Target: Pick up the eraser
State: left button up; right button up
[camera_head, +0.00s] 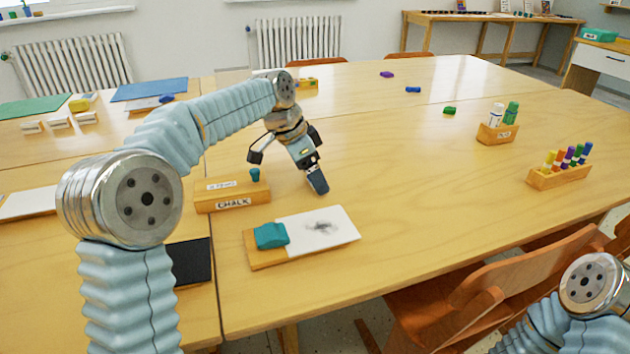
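A teal block (271,235), which looks like an eraser, lies on the left end of a wooden board (262,263), beside a white sheet with a dark smudge. My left gripper (318,182) points down over the table beyond the board, above and to the right of the teal block and apart from it. Its tip is a dark blue-grey shape; I cannot tell whether this is the fingers alone or something between them. My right gripper is out of view; only part of my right arm shows at the lower right.
A wooden chalk box (232,196) stands left of my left gripper. Small purple (387,74), blue (413,89) and green (450,110) blocks lie farther back. A bottle holder (497,134) and marker rack (559,177) stand right. The table's middle is clear.

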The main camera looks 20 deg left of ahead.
pick_arm(q)
jog(key=shift+c, duration=0.5)
jog(key=c, duration=1)
jog(key=shift+r, duration=0.1)
jog(key=shift+r, duration=0.5)
jog(key=s+d+r, duration=0.2)
jog(key=s+r, duration=0.2)
jog(key=s+d+r, duration=0.3)
jog(key=r, duration=0.1)
jog(key=s+d+r, duration=0.3)
jog(key=s+r, duration=0.1)
jog(key=shift+s, duration=0.3)
